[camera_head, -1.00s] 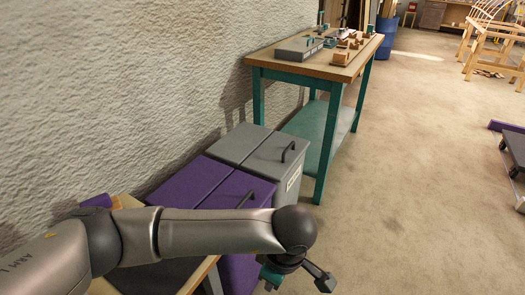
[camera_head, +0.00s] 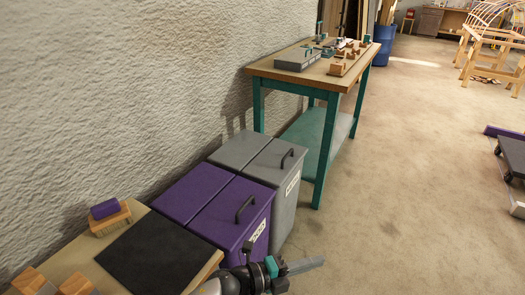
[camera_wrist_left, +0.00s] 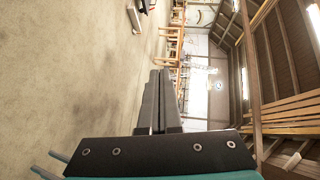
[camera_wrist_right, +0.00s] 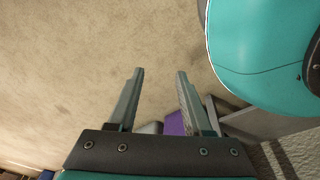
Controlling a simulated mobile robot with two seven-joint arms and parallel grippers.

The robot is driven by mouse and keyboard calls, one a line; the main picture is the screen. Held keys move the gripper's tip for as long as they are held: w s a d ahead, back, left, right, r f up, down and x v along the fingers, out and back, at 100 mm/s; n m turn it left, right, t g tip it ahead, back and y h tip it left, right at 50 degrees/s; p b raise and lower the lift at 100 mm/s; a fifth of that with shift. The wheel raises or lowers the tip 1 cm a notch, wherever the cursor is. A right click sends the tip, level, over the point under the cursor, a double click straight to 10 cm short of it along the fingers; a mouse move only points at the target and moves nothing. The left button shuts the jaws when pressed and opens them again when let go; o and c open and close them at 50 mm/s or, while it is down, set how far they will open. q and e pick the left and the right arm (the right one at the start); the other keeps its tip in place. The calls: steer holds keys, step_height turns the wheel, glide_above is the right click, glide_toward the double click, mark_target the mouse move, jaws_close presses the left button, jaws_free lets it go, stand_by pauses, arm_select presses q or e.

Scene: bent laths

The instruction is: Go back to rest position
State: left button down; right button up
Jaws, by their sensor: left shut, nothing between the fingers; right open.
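My left gripper (camera_head: 300,266) is at the bottom of the head view, in front of the purple bin. In the left wrist view its two fingers (camera_wrist_left: 160,85) lie together, shut with nothing between them, with open room beyond. My right gripper is not in the head view.
A purple bin (camera_head: 185,195) and a grey bin (camera_head: 240,150) stand along the wall. A table with a black mat (camera_head: 150,255) is at lower left. A green-legged workbench (camera_head: 330,140) with several items stands beyond.

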arm_select(q)
steer(key=w+a+f+n+t+y, duration=0.2)
steer(key=a+f+n+t+y, duration=0.3)
steer(key=a+f+n, duration=0.45)
steer(key=s+a+f+n+g+y+p, duration=0.1)
steer(key=s+a+f+n+y, duration=0.2)
steer(key=s+a+f+n, duration=0.25)
steer(key=s+a+f+n+g+y, duration=0.1)
steer(key=s+a+f+n+y, duration=0.25)
steer(key=a+f, duration=0.35)
steer(key=s+a+f+n+g+y, duration=0.1)
steer(key=s+a+f+n+g, duration=0.1)
steer(key=s, duration=0.6)
steer(key=s+a+f+n+g+y+p, duration=0.1)
steer(key=s+a+f+n+g+y, duration=0.1)
steer(key=s+a+f+n, duration=0.2)
steer(key=s+a+f+n+g+y, duration=0.1)
steer(key=s+a+f+n+g, duration=0.1)
steer(key=s+a, duration=0.5)
steer(key=s+f+n, duration=0.1)
steer(key=s+n, duration=0.1)
steer(key=s, duration=0.3)
arm_select(e)
steer(key=s+d, duration=0.2)
steer(key=s, duration=0.1)
steer(key=s+d, duration=0.1)
steer(key=shift+s+f, duration=0.35)
arm_select(q)
steer(key=shift+f, duration=0.1)
